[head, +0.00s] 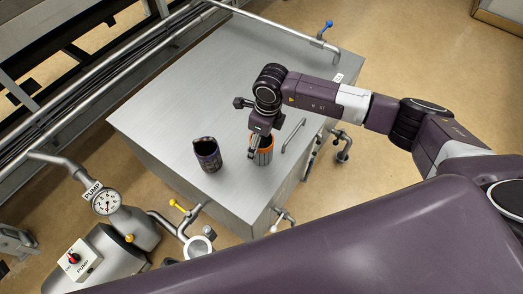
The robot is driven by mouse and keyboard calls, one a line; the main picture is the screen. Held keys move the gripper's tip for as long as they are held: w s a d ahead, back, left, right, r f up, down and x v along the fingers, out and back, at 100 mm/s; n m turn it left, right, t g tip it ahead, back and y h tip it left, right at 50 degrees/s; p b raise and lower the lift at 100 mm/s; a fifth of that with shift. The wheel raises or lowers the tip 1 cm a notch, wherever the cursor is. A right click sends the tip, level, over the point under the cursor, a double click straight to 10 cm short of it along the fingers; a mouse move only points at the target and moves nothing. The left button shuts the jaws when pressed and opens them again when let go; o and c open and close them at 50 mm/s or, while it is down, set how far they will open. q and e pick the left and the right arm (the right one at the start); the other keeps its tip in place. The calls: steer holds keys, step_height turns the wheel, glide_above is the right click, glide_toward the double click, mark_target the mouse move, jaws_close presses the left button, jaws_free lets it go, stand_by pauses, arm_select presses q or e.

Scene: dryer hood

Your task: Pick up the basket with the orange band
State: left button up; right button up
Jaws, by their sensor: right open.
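The basket with the orange band (264,157) stands upright on the grey metal top of a box-like unit, near its front right part. It is a small grey cylinder with an orange rim, partly hidden by my right gripper (260,139). My right gripper is open and points down at the basket's rim, overlapping it in the picture. I cannot tell whether it touches the basket. My left gripper is not in the head view.
The metal top (190,90) is clear behind and left of the baskets. A bar handle (294,135) rises right of the orange-banded basket. Pipes with a blue valve (326,28), a gauge (106,203) and a pump switch box (80,260) surround the unit.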

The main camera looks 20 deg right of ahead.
steer(key=shift+r, duration=0.1)
steer(key=c, duration=1.2)
steer(key=shift+c, duration=0.2)
